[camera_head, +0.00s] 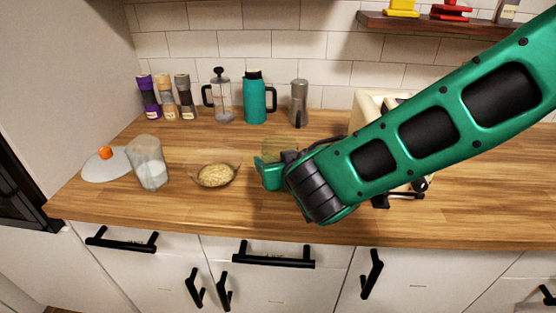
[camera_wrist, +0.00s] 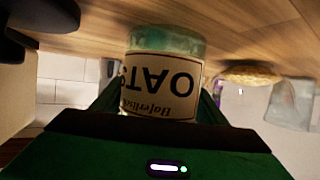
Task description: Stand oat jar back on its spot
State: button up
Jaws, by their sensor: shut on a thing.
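The oat jar (camera_wrist: 160,85) is clear glass with a white label reading OATS. In the wrist view, which is turned upside down, it stands between the fingers of my gripper (camera_wrist: 160,105), which is shut on it. The lettering shows that the jar is about upright. In the head view, my green gripper (camera_head: 268,174) is low over the counter, and only part of the jar (camera_head: 280,148) shows behind it. I cannot tell whether the jar's base touches the counter. No marked spot for the jar can be made out.
Left of my gripper are a glass bowl of oats (camera_head: 214,176), a clear tilted container (camera_head: 149,172) and an orange-knobbed lid (camera_head: 105,166). Behind stand grinders (camera_head: 166,98), a French press (camera_head: 221,100), a teal flask (camera_head: 256,98) and a steel grinder (camera_head: 299,103). A cream appliance (camera_head: 368,108) is partly hidden by my arm.

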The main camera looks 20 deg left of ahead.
jog(key=shift+f, duration=0.1)
jog(key=o, duration=1.3)
jog(key=shift+o, duration=0.2)
jog(key=v, duration=1.2)
